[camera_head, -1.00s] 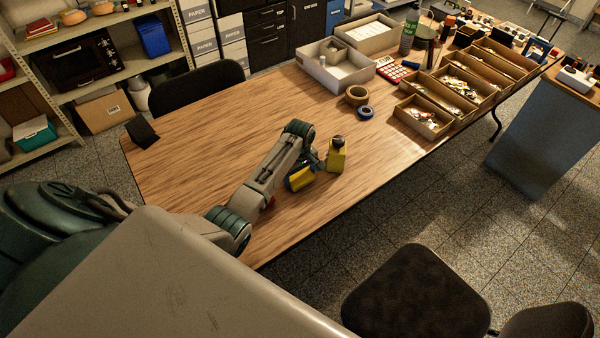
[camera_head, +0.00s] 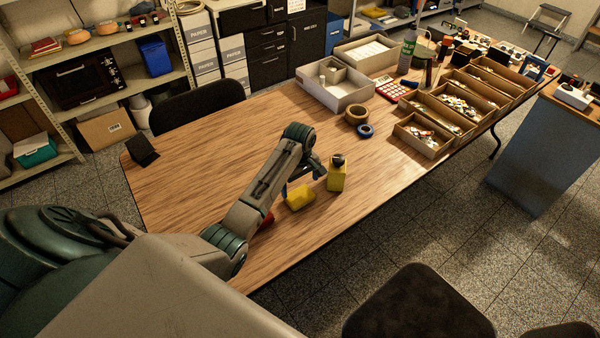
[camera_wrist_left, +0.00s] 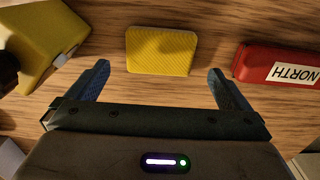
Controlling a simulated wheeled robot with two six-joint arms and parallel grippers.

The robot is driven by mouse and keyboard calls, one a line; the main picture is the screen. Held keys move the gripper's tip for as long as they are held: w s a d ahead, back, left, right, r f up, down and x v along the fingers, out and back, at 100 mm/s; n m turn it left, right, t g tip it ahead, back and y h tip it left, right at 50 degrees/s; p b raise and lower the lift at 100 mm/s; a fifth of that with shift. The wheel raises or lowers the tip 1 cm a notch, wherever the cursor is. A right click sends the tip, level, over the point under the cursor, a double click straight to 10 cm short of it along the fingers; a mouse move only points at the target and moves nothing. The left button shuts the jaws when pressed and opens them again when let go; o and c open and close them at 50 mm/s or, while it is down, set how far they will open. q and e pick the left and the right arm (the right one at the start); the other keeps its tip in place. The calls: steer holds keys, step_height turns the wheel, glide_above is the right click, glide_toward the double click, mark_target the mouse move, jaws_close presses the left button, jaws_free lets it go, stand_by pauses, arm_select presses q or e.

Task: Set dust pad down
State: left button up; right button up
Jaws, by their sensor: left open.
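The dust pad is a yellow ribbed block (camera_wrist_left: 160,51) lying flat on the wooden table in the left wrist view. It also shows in the head view (camera_head: 299,197), beside the end of my left arm. My left gripper (camera_wrist_left: 160,82) is open, its two blue fingers spread wide with nothing between them. The pad lies just beyond the fingertips, apart from them. In the head view my left gripper (camera_head: 299,184) is partly hidden by its own arm. My right gripper is not in view.
A yellow bottle (camera_head: 337,175) with a dark top stands right of the pad. A red block labelled NORTH (camera_wrist_left: 281,66) lies on the other side. Tape rolls (camera_head: 356,115), a white tray (camera_head: 338,95) and wooden key bins (camera_head: 423,134) stand farther back.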

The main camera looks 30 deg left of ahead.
mark_target(300, 195)
arm_select(q)
step_height(300, 195, up, 6)
steer(key=shift+r+b, duration=0.2)
steer(key=shift+b, duration=0.2)
steer(key=shift+s+f, duration=0.1)
steer(key=shift+f, duration=0.05)
